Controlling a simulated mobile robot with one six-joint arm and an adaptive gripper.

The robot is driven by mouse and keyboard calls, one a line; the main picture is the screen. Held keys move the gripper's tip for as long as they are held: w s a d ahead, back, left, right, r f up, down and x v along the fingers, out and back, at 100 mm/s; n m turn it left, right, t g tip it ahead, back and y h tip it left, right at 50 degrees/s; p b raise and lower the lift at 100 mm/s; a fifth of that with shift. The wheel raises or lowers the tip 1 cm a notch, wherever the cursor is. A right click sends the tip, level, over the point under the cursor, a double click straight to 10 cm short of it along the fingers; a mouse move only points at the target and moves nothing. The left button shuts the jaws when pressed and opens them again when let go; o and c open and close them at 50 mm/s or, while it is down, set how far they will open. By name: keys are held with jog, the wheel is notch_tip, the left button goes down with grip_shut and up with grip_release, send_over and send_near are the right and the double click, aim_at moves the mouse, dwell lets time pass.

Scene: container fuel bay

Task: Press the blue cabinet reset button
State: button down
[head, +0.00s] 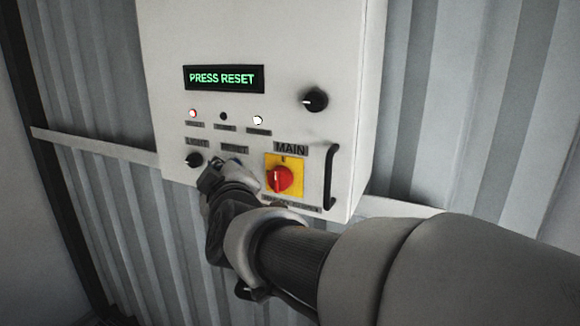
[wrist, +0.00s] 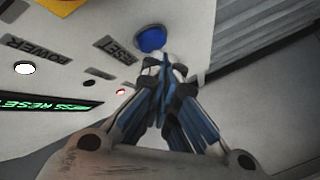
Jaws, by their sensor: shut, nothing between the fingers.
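The blue reset button (wrist: 151,39) shows in the wrist view as a round blue cap on the pale cabinet front, beside a label whose visible letters fit RESET. My gripper (wrist: 157,64) is shut with nothing between its fingers, its tips just below the button in that view. I cannot tell whether they touch it. In the head view my gripper (head: 213,170) is at the lower part of the white cabinet (head: 285,60), and it hides most or all of the button. The cabinet display (head: 223,78) reads PRESS RESET in green.
A black knob (head: 194,160) sits left of my gripper, and a red MAIN switch (head: 281,179) on a yellow plate sits right. A black handle (head: 331,178) stands out at the cabinet's right edge. Another knob (head: 315,100) is higher up. Red and white lamps glow below the display.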

jog(key=shift+w+d, duration=0.25)
jog(key=shift+w, duration=0.3)
dwell(0.7)
jog(key=shift+s, duration=0.15)
jog(key=shift+s+a+p, duration=0.35)
jog(key=shift+s+p, duration=0.15)
jog(key=shift+s, duration=0.2)
jog(key=shift+s+a+p, duration=0.3)
jog(key=shift+s+p, duration=0.3)
jog(key=shift+s, duration=0.15)
jog(key=shift+s+a+p, duration=0.35)
jog(key=shift+s+p, duration=0.2)
jog(key=shift+s, duration=0.25)
jog(key=shift+s+a+p, duration=0.3)
jog(key=shift+s+p, duration=0.3)
jog(key=shift+s, duration=0.15)
